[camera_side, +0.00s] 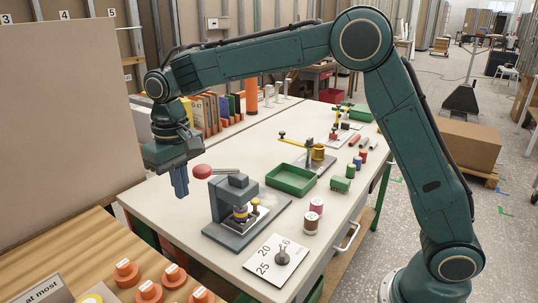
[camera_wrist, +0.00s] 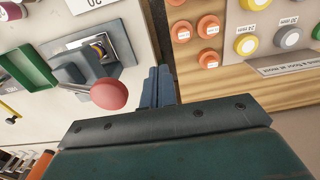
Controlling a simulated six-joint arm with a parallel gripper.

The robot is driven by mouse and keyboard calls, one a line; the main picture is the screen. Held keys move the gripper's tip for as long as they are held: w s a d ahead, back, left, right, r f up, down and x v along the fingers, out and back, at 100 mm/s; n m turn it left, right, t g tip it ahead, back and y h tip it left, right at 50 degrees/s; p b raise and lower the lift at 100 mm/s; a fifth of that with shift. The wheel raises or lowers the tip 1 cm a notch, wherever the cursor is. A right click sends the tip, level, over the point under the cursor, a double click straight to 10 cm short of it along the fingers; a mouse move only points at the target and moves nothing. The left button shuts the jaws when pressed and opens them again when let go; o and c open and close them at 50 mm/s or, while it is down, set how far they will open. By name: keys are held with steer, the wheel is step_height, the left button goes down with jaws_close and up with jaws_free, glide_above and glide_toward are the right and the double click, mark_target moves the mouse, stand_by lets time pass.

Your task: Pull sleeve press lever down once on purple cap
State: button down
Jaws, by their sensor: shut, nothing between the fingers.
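The sleeve press (camera_side: 222,206) is a grey frame on a flat base, standing on the front part of the white table. Its lever ends in a red ball knob (camera_side: 202,171), which sticks out to the left at about the height of the press top. A purple and yellow piece, which looks like the cap (camera_side: 240,212), sits inside the press under the ram; it also shows small in the wrist view (camera_wrist: 99,46). My gripper (camera_side: 181,191) is shut and empty, pointing down just left of the knob. In the wrist view the knob (camera_wrist: 108,94) is beside the fingers (camera_wrist: 158,72), apparently with a small gap.
A dial plate with numbers (camera_side: 263,266) and two spools (camera_side: 311,224) lie to the right of the press. A green tray (camera_side: 288,181) stands behind it. Orange caps (camera_side: 150,291) sit on a wooden board at the front left. A beige panel (camera_side: 60,130) rises at left.

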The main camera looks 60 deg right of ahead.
steer(key=a+r, duration=0.5)
steer(key=r, duration=0.3)
steer(key=shift+r, duration=0.15)
stand_by(0.6)
steer(key=s+d+r+t, duration=0.1)
steer(key=s+d+r, duration=0.2)
steer(key=s+d, duration=0.4)
steer(key=s+d+r+t, duration=0.2)
steer(key=s+d, duration=0.4)
steer(key=s+d+f+t, duration=0.1)
steer(key=s+d+f, duration=0.2)
steer(key=s, duration=0.5)
steer(key=s+d+f+t, duration=0.1)
steer(key=s+d+f, duration=0.3)
steer(key=s, duration=0.4)
steer(key=shift+s+d+f+t, duration=0.15)
steer(key=shift+s+f+t, duration=0.2)
steer(key=shift+f, duration=0.25)
